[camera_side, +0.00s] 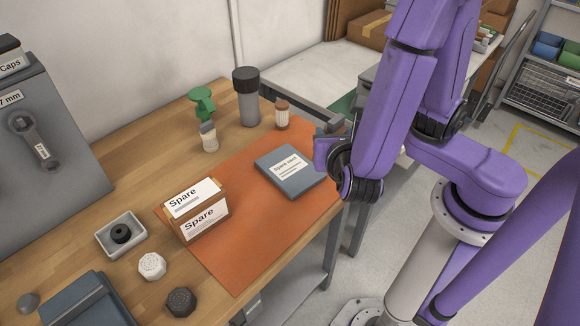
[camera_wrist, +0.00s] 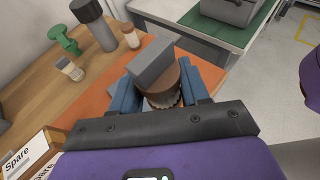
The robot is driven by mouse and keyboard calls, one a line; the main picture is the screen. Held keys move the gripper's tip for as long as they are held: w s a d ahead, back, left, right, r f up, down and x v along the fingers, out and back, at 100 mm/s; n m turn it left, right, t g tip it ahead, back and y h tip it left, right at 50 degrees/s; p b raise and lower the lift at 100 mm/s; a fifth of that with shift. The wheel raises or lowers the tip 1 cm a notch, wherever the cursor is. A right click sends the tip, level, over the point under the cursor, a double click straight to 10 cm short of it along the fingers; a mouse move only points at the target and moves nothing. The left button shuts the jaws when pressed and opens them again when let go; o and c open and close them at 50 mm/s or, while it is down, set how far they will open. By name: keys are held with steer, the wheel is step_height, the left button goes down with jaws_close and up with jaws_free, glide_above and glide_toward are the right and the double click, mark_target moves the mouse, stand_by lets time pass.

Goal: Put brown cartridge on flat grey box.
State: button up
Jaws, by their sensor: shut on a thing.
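The flat grey box (camera_side: 289,172) lies on the orange mat, near its right edge, with a white "Spare card" label facing up. My gripper (camera_wrist: 164,82) is shut on the brown cartridge (camera_wrist: 184,88), a round brown piece with a ridged lower edge between the two blue fingers. A grey block shows against the cartridge in the wrist view; I cannot tell whether it is the flat grey box or part of what I hold.
A brown-capped bottle (camera_side: 282,115), a dark-capped grey cylinder (camera_side: 248,102) and a small pale bottle (camera_side: 209,138) stand behind the mat. A holder with "Spare" cards (camera_side: 204,222) stands at the mat's left. The mat's front part is clear. The table's right edge is close to my gripper.

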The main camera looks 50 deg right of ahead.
steer(key=s+d, duration=0.2)
steer(key=d, duration=0.2)
glide_above(290, 168)
steer(key=shift+d+f, duration=0.1)
steer(key=shift+f, duration=6.1)
steer(key=shift+f, duration=0.15)
steer(key=o, duration=1.1)
